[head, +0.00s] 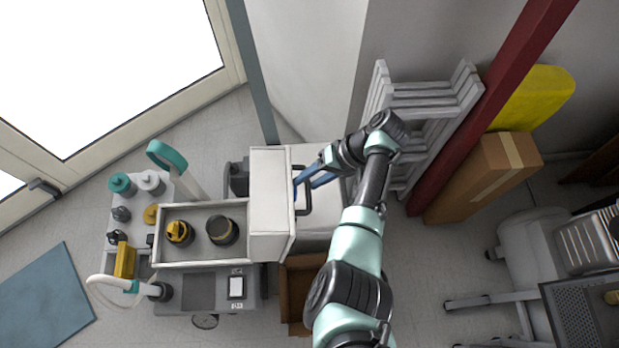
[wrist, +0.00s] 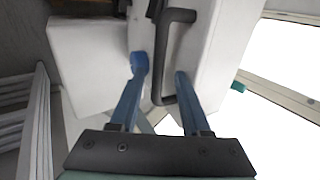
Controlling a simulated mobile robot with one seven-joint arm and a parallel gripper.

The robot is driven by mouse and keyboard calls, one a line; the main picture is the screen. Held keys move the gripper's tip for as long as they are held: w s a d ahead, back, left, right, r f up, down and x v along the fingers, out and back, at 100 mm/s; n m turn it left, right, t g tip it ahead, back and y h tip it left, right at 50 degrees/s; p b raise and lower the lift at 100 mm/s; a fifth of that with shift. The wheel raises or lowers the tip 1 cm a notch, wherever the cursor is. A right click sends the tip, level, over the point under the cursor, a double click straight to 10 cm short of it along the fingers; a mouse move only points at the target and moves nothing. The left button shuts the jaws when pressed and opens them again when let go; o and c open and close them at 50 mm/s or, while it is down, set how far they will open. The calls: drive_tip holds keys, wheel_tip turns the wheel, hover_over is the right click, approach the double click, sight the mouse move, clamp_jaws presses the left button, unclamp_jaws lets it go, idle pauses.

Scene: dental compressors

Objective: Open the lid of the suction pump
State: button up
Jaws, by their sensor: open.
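The suction pump is the grey machine (head: 193,290) at the left in the head view. Its white lid (head: 270,215) appears raised at the right side of the open box-like top (head: 200,261), whose inside shows. The lid's dark handle (head: 304,200) is on its right side, facing my arm. My gripper (head: 303,184) is at this handle. In the wrist view, the blue fingers of my gripper (wrist: 160,72) are apart, with the dark handle (wrist: 161,55) between them. The fingers do not look closed on it. Whether either finger touches the handle is unclear.
A yellow-black cap (head: 179,232) and a dark round cap (head: 222,230) sit inside the open top. A cardboard box (head: 299,292) stands below the lid.

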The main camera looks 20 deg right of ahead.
drive_tip(key=p+v, duration=0.1)
drive_tip(key=v, duration=1.1)
drive_tip(key=shift+d+r, duration=0.2)
drive_tip(key=shift+r, duration=0.15)
drive_tip(key=shift+s, duration=0.15)
drive_tip(key=shift+c, duration=0.2)
